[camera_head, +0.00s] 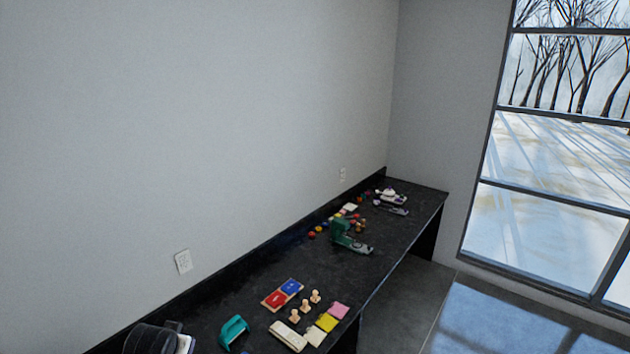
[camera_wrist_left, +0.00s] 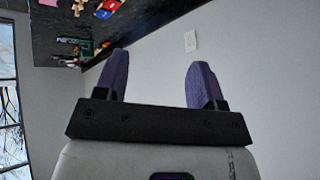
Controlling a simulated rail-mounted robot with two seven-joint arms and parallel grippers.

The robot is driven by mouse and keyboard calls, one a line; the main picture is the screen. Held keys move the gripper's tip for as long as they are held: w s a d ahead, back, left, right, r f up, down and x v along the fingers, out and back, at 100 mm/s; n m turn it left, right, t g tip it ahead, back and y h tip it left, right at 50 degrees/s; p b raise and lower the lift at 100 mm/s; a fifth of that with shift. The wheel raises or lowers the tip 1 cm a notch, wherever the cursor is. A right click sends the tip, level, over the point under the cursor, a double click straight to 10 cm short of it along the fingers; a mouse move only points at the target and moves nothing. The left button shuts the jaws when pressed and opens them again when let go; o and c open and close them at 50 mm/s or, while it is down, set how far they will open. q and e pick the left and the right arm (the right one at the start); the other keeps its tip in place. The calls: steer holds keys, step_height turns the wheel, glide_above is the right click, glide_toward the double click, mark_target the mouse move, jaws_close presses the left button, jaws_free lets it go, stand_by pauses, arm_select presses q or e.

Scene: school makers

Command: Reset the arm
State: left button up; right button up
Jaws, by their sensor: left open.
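My left gripper (camera_wrist_left: 157,84) shows in the left wrist view with two purple fingers spread apart. Nothing is between them, and they are clear of the counter with grey wall behind. Neither gripper shows plainly in the head view, and the right one is not seen in either view.
A long black counter (camera_head: 232,291) runs along the grey wall. It holds a teal stapler-like tool (camera_head: 233,331), a red and blue ink pad tray (camera_head: 282,294), wooden stamps (camera_head: 305,306), coloured pads (camera_head: 327,322) and a green device (camera_head: 346,238). Open floor (camera_head: 480,318) lies right, by a window.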

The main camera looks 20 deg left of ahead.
arm_select(q)
steer(key=s+d+m+t+h+p, duration=0.2)
steer(key=s+d+m+h, duration=0.15)
steer(key=s+d, duration=1.35)
steer(key=s+d+f+g, duration=0.2)
steer(key=s+d+f, duration=0.1)
steer(key=s, duration=0.5)
steer(key=s+d+f+g+p, duration=0.1)
steer(key=s+d+f+g, duration=0.2)
steer(key=s+f, duration=0.3)
steer(key=shift+s+d+f+m+h, duration=0.15)
steer(key=shift+s+d+m+h, duration=0.2)
steer(key=shift+s+d, duration=0.45)
steer(key=shift+a, duration=0.1)
